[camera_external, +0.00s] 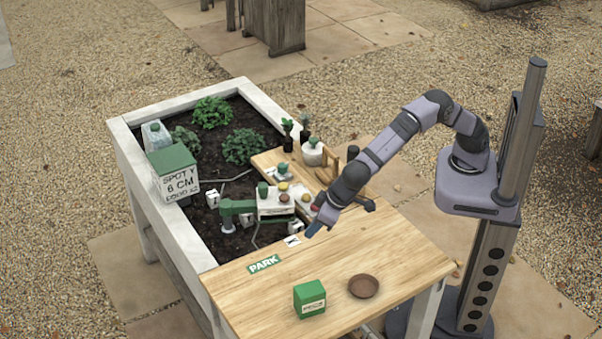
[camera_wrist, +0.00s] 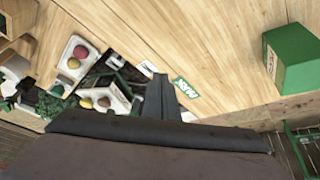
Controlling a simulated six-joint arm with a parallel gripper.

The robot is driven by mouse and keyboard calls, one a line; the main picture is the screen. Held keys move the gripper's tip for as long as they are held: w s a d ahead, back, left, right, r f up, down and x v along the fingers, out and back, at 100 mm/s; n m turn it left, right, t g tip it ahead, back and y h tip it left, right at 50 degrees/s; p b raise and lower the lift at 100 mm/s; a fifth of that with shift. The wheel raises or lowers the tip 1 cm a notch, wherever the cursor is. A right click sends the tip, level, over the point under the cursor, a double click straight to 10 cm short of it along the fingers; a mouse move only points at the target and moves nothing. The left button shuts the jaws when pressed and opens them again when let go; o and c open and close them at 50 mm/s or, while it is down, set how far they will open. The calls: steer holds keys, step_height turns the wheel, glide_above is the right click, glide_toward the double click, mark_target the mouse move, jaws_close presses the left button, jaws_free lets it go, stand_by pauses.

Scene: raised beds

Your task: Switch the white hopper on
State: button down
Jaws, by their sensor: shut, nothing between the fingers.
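A white button box (camera_wrist: 75,55) with a red and a yellow button shows left of the fingers in the wrist view. A white jar with a green top (camera_external: 313,153) stands farther back. I cannot tell which is the hopper.
A green-lidded white box (camera_external: 175,174) sits on the bed's left rim. A green block (camera_external: 309,299) and a brown dish (camera_external: 363,286) lie on the near bench, with a green PARK label (camera_external: 264,264). Small white tags stand in the soil.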

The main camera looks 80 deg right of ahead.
step_height(320, 180, up, 5)
steer(key=d+n+t+h+p, duration=0.1)
steer(key=d+n+h+p, duration=0.1)
steer(key=n+h+p, duration=0.15)
steer(key=p, duration=0.4)
glide_toward(291, 217)
steer(key=f, duration=0.1)
steer(key=a+f, duration=0.1)
steer(key=w+f, duration=0.1)
steer(key=shift+a+f+y, duration=0.2)
steer(key=shift+a+y, duration=0.15)
steer(key=shift+a, duration=0.05)
steer(key=shift+w+d+r+p, duration=0.1)
steer(key=shift+w+d+p, duration=0.15)
steer(key=shift+d, duration=0.3)
steer(key=shift+w+d+r+p, duration=0.1)
steer(key=shift+w+d+p, duration=0.05)
steer(key=shift+d+p, duration=0.3)
steer(key=shift+w+d+f, duration=0.1)
steer(key=shift+d, duration=0.3)
steer(key=shift+w+d+f, duration=0.1)
steer(key=shift+w+d, duration=0.05)
steer(key=shift+d, duration=0.25)
steer(key=shift+d, duration=0.15)
